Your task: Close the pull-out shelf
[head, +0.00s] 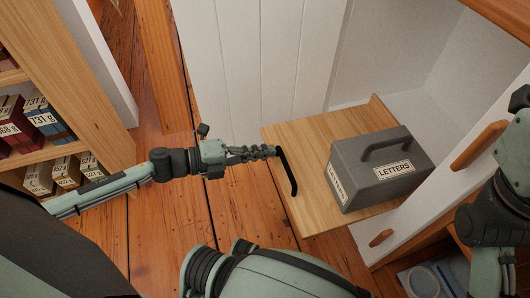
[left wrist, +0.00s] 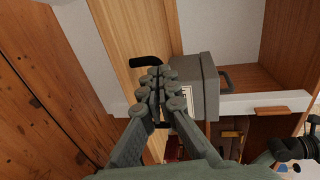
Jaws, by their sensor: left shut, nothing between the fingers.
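The pull-out shelf (head: 300,205) is a light wood board sticking out of a white cabinet, with a black bar handle (head: 288,172) along its front edge. A grey box labelled LETTERS (head: 385,165) stands on it. My left gripper (head: 272,152) is shut and empty, its tips right at the upper end of the handle. The left wrist view shows the closed fingertips (left wrist: 155,75) in front of the shelf (left wrist: 125,40), just beside the handle (left wrist: 146,62); I cannot tell whether they touch. Part of the handle is hidden behind the fingers. My right arm shows at the right edge, without its gripper.
A wooden bookcase (head: 88,120) with several labelled boxes stands at the left. A white panelled surface (head: 255,60) rises behind the shelf. Wooden pulls (head: 478,145) stick out from the cabinet at the right. The plank floor (head: 155,225) left of the shelf is clear.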

